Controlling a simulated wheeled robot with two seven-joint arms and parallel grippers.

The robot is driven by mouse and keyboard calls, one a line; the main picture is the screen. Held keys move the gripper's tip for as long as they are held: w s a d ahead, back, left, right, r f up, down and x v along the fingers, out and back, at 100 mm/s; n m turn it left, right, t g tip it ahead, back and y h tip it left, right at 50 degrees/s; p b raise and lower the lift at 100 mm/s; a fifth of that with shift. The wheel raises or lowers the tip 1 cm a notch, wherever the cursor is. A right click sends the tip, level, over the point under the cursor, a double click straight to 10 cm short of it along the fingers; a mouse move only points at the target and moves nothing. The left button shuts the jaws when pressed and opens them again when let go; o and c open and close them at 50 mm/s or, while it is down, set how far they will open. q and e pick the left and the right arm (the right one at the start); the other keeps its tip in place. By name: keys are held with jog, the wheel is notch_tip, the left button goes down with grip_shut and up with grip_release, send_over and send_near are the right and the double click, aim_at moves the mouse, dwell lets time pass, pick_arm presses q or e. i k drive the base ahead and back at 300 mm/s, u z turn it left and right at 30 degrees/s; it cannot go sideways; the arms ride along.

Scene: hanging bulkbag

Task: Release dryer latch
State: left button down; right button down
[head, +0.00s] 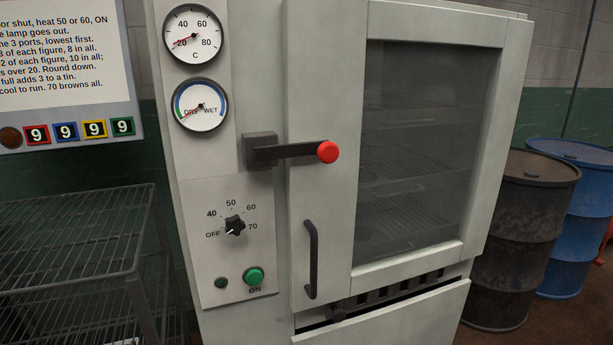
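The dryer (400,318) is a pale grey cabinet with a glass-windowed door (327,210), which looks shut. Its latch is a dark lever (285,152) with a red knob (328,152) at its right end. The lever lies about level, reaching from a dark block on the control panel across onto the door's left edge. A dark vertical door handle (311,260) sits lower on the door. Neither of my grippers shows in the head view.
The panel carries a temperature dial (194,35), a DRY/WET dial (201,105), a heat knob (235,226) pointing towards OFF, and a green ON button (254,276). A wire rack (75,240) stands left; a brown drum (523,235) and blue drum (585,220) stand right.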

aim_at(328, 152)
jog(key=k, duration=0.65)
jog(key=u, duration=0.55)
jog(key=i, duration=1.15)
jog(key=z, duration=0.55)
